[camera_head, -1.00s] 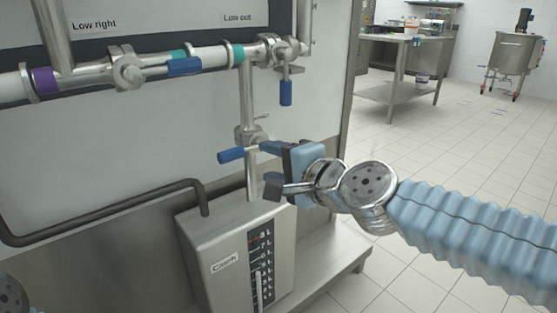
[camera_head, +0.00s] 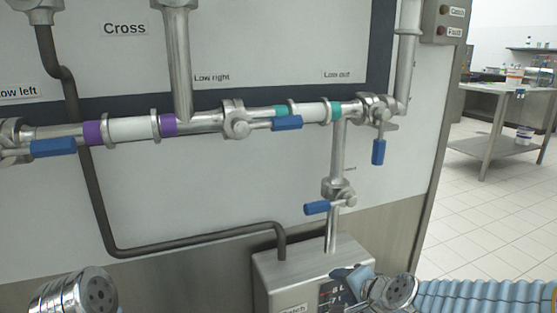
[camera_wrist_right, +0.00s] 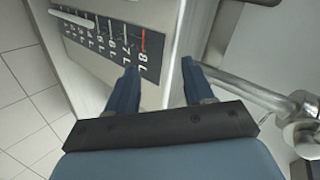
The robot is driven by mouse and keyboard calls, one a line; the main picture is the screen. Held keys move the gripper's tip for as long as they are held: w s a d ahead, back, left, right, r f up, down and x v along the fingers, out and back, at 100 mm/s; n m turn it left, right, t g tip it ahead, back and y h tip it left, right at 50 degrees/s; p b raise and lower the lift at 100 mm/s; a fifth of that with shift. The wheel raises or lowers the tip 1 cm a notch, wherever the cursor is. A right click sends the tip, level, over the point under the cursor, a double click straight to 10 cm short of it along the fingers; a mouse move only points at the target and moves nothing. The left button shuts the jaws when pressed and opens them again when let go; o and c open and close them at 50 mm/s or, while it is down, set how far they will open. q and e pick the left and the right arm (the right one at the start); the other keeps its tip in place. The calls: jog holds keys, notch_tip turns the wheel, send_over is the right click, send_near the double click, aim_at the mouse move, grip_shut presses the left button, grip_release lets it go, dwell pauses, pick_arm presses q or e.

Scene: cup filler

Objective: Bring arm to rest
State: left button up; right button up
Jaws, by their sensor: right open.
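My right gripper (camera_head: 345,283) is at the bottom of the head view, in front of the metal filler box (camera_head: 283,268). In the right wrist view my right gripper (camera_wrist_right: 160,76) has its two blue fingers apart, with nothing between them. Past the fingers stand the box's side and its scale with a red mark (camera_wrist_right: 120,40). The blue-handled valve (camera_head: 318,208) on the vertical pipe is above the gripper and apart from it. Part of my left arm shows at the bottom left of the head view; its gripper is out of frame.
A horizontal pipe with several blue-handled valves (camera_head: 286,123) runs across the panel. A dark bent hose (camera_head: 200,240) leads to the box. At the right is open tiled floor (camera_head: 470,220) and a steel table (camera_head: 500,115).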

jog(key=s+a+f+n+g+p, duration=0.1)
jog(key=s+f+n+g, duration=0.2)
jog(key=f, duration=0.7)
jog(key=s+a+f+n+g+p, duration=0.1)
jog(key=s+f+n+g+p, duration=0.2)
jog(key=f, duration=0.8)
jog(key=s+a+f+n+g, duration=0.2)
jog(key=s+f+g, duration=0.1)
jog(key=s+f, duration=0.6)
jog(key=s, duration=0.3)
jog(key=shift+f, duration=0.2)
jog(key=shift+s, duration=0.1)
